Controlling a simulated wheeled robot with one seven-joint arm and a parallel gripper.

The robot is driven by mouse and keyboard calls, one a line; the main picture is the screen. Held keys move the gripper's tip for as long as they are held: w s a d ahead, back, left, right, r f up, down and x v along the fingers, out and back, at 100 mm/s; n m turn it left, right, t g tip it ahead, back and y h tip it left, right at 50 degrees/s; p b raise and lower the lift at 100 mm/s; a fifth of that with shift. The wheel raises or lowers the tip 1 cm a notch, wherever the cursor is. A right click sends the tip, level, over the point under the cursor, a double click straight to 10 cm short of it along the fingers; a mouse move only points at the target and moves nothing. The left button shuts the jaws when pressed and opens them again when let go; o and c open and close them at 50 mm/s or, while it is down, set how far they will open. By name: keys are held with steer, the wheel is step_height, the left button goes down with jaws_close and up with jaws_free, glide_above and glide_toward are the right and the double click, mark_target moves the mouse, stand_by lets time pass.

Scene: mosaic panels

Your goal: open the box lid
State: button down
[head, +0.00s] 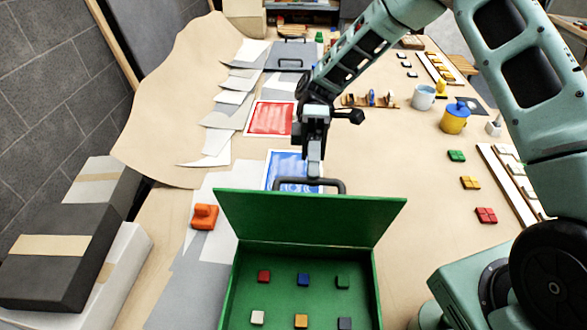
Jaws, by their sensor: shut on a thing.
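The green box (237,290) stands on the table at the bottom of the head view. Its green lid (310,220) is raised at the far edge, with its inner face showing, so the box is open. A dark handle (340,187) shows above the lid's upper edge. My gripper (315,174) points down behind the lid and is shut on the handle; its contact is partly hidden. Inside the box lie small tiles in two rows, including a red tile (264,277), a blue tile (303,280) and a white tile (257,317).
An orange block (204,217) sits left of the lid. Blue (284,165) and red (270,119) panels lie beyond it. Stacked boxes (45,255) stand at left. Green, yellow and red tile groups, a mug (424,97) and a yellow pot (454,122) are at right.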

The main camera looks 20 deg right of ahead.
steer(key=w+d+f+b, duration=0.2)
steer(key=w+f, duration=0.1)
steer(key=w, duration=0.1)
steer(key=shift+w+f, duration=0.15)
steer(key=shift+w, duration=0.25)
steer(key=c, duration=1.5)
jaws_free()
steer(key=shift+o, duration=0.2)
steer(key=shift+w+r, duration=0.1)
steer(key=shift+r, duration=0.2)
steer(key=b+v, duration=0.3)
steer(key=v, duration=0.4)
steer(key=shift+w, duration=0.2)
